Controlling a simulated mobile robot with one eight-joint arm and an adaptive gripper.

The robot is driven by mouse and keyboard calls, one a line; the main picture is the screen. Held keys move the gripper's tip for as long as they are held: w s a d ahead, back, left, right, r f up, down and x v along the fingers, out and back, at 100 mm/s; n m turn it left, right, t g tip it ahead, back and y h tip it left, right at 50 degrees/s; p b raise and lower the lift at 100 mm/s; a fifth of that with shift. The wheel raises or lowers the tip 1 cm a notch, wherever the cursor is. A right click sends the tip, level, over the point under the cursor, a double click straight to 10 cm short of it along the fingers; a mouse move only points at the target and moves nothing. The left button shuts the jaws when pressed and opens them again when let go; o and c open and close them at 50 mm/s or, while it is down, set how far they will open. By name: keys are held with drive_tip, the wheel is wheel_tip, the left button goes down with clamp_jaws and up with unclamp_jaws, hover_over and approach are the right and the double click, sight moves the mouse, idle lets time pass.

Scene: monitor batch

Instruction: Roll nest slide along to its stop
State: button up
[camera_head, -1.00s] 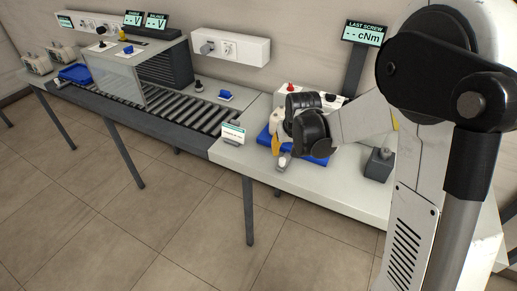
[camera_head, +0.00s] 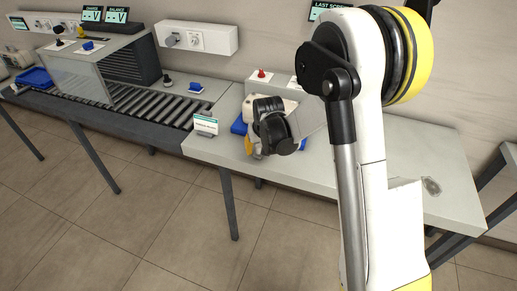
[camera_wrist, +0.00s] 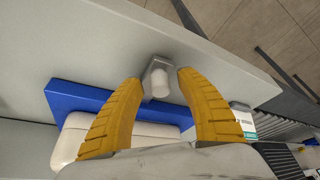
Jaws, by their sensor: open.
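The nest slide appears as a blue plate (camera_wrist: 75,97) with a pale rounded block (camera_wrist: 70,135) on it in the wrist view. A grey handle (camera_wrist: 159,62) with a pale round end sticks out from its front edge, over the light worktop. My gripper (camera_wrist: 160,76) is open, its yellow fingers on either side of the handle's end. Whether either finger touches it I cannot tell. In the head view the blue plate (camera_head: 239,126) is mostly hidden behind my wrist, and only a bit of a yellow finger (camera_head: 249,146) shows.
A small sign (camera_head: 205,124) stands left of the nest at the worktop's edge. A roller conveyor (camera_head: 150,103) runs further left. A box with a red button (camera_head: 261,74) stands behind.

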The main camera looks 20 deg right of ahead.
clamp_jaws()
drive_tip(key=s+a, duration=0.2)
drive_tip(key=s, duration=0.1)
drive_tip(key=s+a, duration=0.1)
drive_tip(key=s, duration=0.1)
drive_tip(key=shift+s+a, duration=0.15)
drive_tip(key=shift+a, duration=0.25)
unclamp_jaws()
drive_tip(key=v, duration=1.2)
